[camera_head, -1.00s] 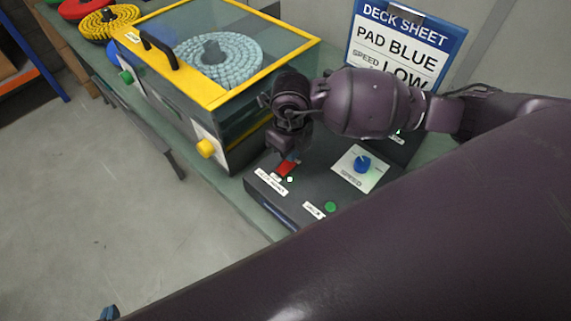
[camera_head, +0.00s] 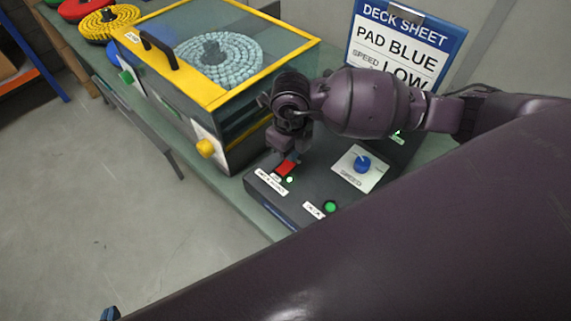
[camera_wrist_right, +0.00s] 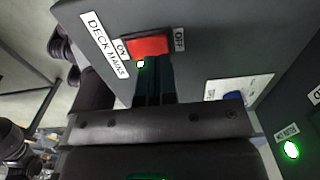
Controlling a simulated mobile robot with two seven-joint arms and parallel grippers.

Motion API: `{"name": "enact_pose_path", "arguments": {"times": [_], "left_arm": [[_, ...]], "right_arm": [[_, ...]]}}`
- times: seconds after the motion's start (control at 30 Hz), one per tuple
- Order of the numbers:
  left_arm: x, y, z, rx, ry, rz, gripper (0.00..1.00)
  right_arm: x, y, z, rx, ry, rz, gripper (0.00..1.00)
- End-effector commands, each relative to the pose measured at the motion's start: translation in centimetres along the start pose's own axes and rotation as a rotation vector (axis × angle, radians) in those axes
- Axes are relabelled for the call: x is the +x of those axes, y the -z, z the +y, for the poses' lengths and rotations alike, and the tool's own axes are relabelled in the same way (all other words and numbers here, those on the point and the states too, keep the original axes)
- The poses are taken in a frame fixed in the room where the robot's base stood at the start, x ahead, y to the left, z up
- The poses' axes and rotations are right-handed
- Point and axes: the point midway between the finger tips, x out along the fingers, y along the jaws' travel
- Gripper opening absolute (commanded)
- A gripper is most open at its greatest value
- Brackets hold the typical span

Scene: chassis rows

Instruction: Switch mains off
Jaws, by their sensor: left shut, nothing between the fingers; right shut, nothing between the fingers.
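The red deck mains switch (camera_head: 286,168) is on the front left of the dark control panel (camera_head: 262,188). In the right wrist view the red rocker (camera_wrist_right: 148,46) lies between an ON label (camera_wrist_right: 122,48) and an OFF label (camera_wrist_right: 180,40). A small lamp (camera_wrist_right: 141,64) beside it is lit. My right gripper (camera_head: 290,157) is shut and empty, just behind the switch; its fingertips (camera_wrist_right: 154,66) are at the rocker's edge. I cannot tell whether they touch it. Only a small tip of my left gripper (camera_head: 110,313) shows at the bottom edge.
A blue speed knob (camera_head: 362,164) and a lit green button (camera_head: 330,207) are on the same panel. A yellow-framed clear box (camera_head: 215,100) with a yellow knob (camera_head: 205,148) stands to the left. A deck sheet sign (camera_head: 403,45) stands behind.

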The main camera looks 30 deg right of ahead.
Motion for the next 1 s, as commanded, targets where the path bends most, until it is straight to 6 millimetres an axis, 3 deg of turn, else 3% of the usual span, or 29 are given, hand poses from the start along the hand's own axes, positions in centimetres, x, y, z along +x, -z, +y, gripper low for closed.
{"name": "enact_pose_path", "arguments": {"times": [1.0], "left_arm": [[0.08,-0.74,0.05,-0.001,0.001,-0.007,0.00]], "right_arm": [[0.74,0.00,-0.01,0.000,0.000,0.000,0.00]]}}
